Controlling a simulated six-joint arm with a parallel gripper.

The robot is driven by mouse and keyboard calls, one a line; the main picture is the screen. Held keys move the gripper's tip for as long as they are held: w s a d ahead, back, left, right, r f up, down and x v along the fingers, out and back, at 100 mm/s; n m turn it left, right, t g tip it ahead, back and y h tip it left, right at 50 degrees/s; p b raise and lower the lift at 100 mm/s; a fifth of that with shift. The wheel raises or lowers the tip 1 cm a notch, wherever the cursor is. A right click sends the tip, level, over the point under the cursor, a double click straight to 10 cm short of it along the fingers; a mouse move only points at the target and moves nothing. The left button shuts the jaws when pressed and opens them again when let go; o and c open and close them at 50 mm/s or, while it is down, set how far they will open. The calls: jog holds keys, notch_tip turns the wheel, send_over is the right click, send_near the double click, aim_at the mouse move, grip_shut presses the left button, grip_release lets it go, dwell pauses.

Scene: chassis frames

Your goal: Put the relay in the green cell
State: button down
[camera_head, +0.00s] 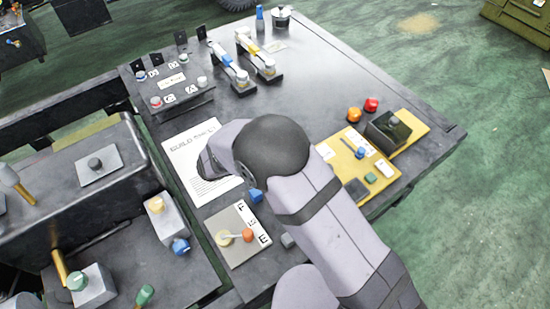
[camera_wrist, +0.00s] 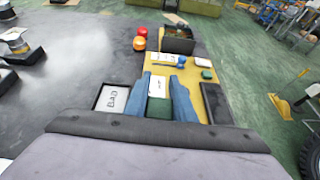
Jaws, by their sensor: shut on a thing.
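My gripper (camera_wrist: 164,78) shows in the wrist view as two blue fingers, shut on a small pale-faced piece (camera_wrist: 157,86), which I take for the relay. The fingers cover its sides. A dark green patch (camera_wrist: 158,108) shows between the fingers, on the camera's side of the piece. It looks like the green cell, but its edges are hidden. A black-framed white panel with lettering (camera_wrist: 112,98) is left of the fingers. A dark square (camera_wrist: 215,103) is to their right. I cannot tell whether the relay touches anything below. In the head view my arm hides the gripper.
A yellow board (camera_head: 394,182) carries a small green block (camera_head: 370,178) and a white block (camera_head: 384,168). A dark box (camera_head: 388,130) stands behind them, with orange (camera_head: 354,115) and red (camera_head: 371,105) knobs nearby. The table's far middle is mostly clear.

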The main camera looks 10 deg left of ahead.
jog(key=shift+w+a+f+b, duration=0.7)
jog(key=shift+w+a+b, duration=2.25)
jog(key=shift+w+b, duration=1.9)
jog(key=shift+s+f, duration=0.15)
jog(key=shift+f, duration=2.35)
jog(key=shift+s+f, duration=0.15)
jog(key=shift+f, duration=2.3)
jog(key=shift+f+b, duration=0.2)
jog(key=shift+b, duration=0.1)
jog(key=c, duration=1.8)
grip_release()
jog(key=shift+o, duration=0.2)
jog(key=shift+r, duration=0.15)
